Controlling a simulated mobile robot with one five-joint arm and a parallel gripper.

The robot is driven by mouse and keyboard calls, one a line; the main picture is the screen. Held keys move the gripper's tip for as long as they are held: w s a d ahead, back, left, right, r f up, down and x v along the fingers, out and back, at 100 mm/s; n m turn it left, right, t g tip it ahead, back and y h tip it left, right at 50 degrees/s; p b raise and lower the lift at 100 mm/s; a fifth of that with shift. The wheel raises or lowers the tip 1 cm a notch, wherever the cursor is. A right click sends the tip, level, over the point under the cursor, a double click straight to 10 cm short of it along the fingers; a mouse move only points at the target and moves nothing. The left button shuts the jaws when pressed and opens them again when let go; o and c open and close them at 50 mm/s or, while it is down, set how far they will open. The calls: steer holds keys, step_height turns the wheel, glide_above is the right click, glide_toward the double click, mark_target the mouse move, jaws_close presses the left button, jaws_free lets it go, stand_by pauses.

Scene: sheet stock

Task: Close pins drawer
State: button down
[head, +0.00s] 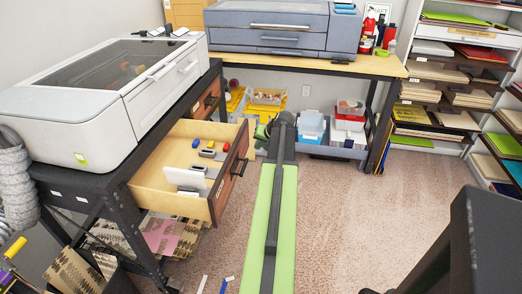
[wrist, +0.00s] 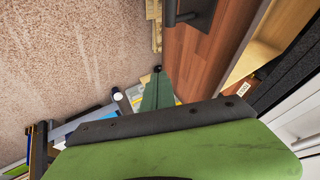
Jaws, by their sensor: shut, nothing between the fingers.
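A wooden drawer (head: 192,150) is pulled well out from the black bench at the left in the head view. Its brown front (head: 231,172) carries a dark handle (head: 239,167). No readable label shows whether it is the pins drawer. In the wrist view its brown front (wrist: 208,65) and dark handle (wrist: 188,12) are close, at the upper right. My gripper (wrist: 157,73) is shut and empty, pointing past the drawer front on its room side. In the head view my green arm reaches forward to the right of the drawer; its fingertips are hard to make out there.
The drawer holds small coloured pieces and a white block (head: 184,178). Another brown drawer (head: 206,102) sits shut beyond it. A white machine (head: 110,90) stands on the bench. Bins (head: 312,125) fill the space under the back table (head: 300,62).

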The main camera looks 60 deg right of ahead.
mark_target(244, 150)
steer(key=shift+w+a+f+b, duration=0.15)
steer(key=shift+w+f, duration=0.25)
steer(key=shift+w, duration=0.5)
steer(key=shift+w+f+b, duration=0.2)
steer(key=shift+w+f, duration=0.25)
steer(key=shift+w, duration=0.5)
steer(key=shift+w+a+f+b, duration=0.15)
steer(key=shift+w+f, duration=0.25)
steer(key=shift+w, duration=0.5)
steer(key=shift+d, duration=0.1)
